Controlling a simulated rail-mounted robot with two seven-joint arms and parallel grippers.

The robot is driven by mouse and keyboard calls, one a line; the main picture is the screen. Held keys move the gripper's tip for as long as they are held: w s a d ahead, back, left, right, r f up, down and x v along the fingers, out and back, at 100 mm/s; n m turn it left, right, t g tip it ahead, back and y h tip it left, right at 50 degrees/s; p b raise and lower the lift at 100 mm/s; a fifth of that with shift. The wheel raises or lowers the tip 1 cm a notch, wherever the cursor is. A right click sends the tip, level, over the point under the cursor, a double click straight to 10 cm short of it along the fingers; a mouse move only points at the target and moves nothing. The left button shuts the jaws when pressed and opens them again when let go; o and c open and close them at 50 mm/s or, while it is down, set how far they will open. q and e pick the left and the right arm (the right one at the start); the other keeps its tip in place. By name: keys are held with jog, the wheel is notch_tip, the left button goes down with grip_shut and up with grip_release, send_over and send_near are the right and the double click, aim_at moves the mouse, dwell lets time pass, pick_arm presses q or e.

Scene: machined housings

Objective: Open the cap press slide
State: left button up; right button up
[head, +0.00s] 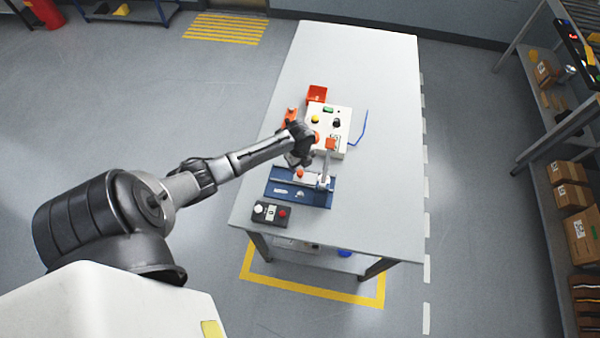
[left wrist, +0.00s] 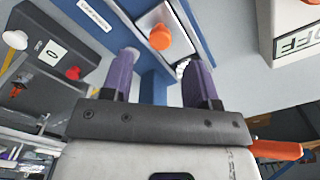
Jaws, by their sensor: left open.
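The cap press (head: 318,198) is a blue base near the front of the table. On it is a pale metal slide with an orange knob (head: 299,173); the knob also shows in the left wrist view (left wrist: 160,37). A grey lever (head: 325,170) with an orange-red end stands upright at the press's right side. My left gripper (head: 301,162) is just above and behind the knob in the head view. In the left wrist view its two purple fingers (left wrist: 162,75) are apart with nothing between them, and the knob appears beyond the tips. My right gripper is in neither view.
A white control box (head: 342,117) with coloured buttons stands behind the press, with a blue cable on its right. A red-orange bin (head: 317,93) is further back. A black box (head: 270,213) with white and red knobs sits at the front left. The table's far part is clear.

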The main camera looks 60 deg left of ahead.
aim_at(300, 172)
pick_arm(q)
jog(key=shift+f, duration=3.45)
grip_shut()
